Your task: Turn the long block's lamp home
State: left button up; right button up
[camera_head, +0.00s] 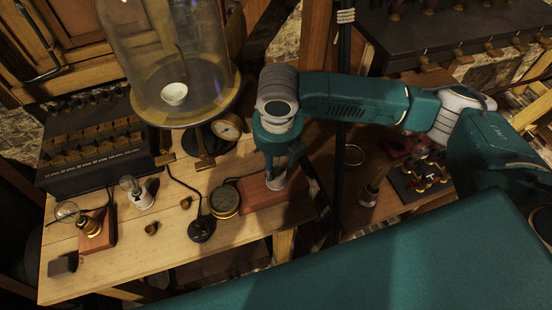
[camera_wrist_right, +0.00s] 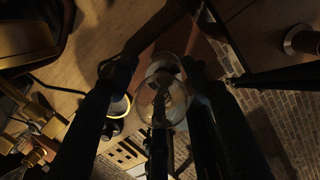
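The long block (camera_head: 258,194) is a reddish wooden block lying on the bench's right part. A pale metallic piece (camera_head: 276,180), which looks like the lamp's lower part, stands on its right end. My right gripper (camera_head: 277,158) points down directly over it and hides its top. In the right wrist view the lamp's clear glass bulb (camera_wrist_right: 161,98) sits between the two dark fingers of my right gripper (camera_wrist_right: 156,68). The fingers stand apart with a gap beside the glass; firm contact does not show. My left gripper is not in view.
A shorter block (camera_head: 97,236) with a bulb, a small lamp (camera_head: 136,193), a round gauge (camera_head: 224,200) and a black plug-like piece (camera_head: 201,229) share the bench (camera_head: 165,255). A large glass bell jar (camera_head: 170,60) stands behind, close to my right arm.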

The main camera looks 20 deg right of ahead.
jog(key=c, duration=0.8)
jog(key=shift+c, duration=0.6)
jog(key=shift+r+m+p, duration=0.2)
jog(key=shift+m+p, duration=0.2)
jog(key=shift+p, duration=0.1)
jog(key=shift+m+h+p, duration=0.3)
jog(key=shift+m+p, duration=1.5)
jog(key=shift+p, duration=0.1)
jog(key=shift+s+m+p, duration=0.1)
jog(key=shift+m+p, duration=0.7)
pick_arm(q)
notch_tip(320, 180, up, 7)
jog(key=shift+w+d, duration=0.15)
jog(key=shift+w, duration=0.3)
pick_arm(e)
jog(key=shift+f, duration=0.1)
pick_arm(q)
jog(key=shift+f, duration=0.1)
pick_arm(e)
jog(key=shift+m, duration=0.3)
